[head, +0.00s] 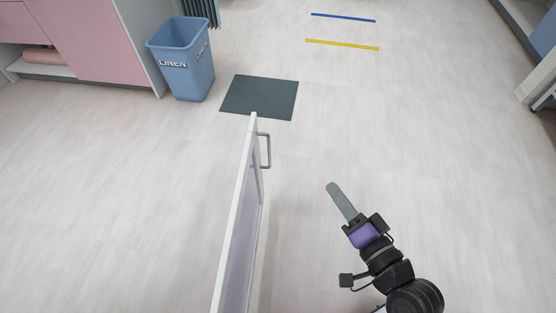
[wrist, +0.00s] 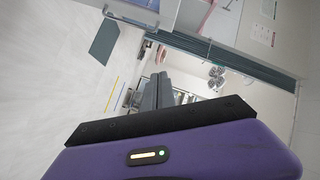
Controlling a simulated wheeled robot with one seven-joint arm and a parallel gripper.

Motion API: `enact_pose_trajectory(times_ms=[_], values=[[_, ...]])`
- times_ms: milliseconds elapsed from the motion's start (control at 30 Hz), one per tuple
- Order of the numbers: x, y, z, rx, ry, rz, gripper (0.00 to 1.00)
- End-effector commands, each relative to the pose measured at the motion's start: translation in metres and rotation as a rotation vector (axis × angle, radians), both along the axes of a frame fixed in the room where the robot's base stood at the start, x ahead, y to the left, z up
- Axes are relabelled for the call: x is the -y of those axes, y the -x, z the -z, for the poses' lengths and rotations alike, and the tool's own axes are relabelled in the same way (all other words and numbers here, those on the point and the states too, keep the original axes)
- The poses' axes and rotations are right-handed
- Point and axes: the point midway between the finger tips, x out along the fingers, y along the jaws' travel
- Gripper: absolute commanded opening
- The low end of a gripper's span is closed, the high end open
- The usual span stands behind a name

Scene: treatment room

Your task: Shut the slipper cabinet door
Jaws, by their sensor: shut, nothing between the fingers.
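The slipper cabinet door (head: 240,215) is a white-edged panel in the head view, standing open and seen almost edge-on from above. Its grey bar handle (head: 265,150) is on the right face near the far end. The cabinet body and the hinge side are not in view. My gripper (head: 332,186) is to the right of the door, on the handle side, with clear space between them. Its grey fingers are together and hold nothing.
A blue linen bin (head: 182,62) stands at the back left beside a pink cabinet (head: 95,40). A dark mat (head: 260,97) lies flat beyond the door. Blue (head: 343,17) and yellow (head: 342,45) strips mark the floor. The floor around the door is otherwise clear.

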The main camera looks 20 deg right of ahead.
Motion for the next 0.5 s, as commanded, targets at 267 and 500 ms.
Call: enact_pose_trajectory(times_ms=[267,500], values=[[0.004,-0.074,0.071,0.081,-0.352,-0.006,0.0],[0.004,-0.104,0.082,0.111,-0.514,-0.025,0.0]])
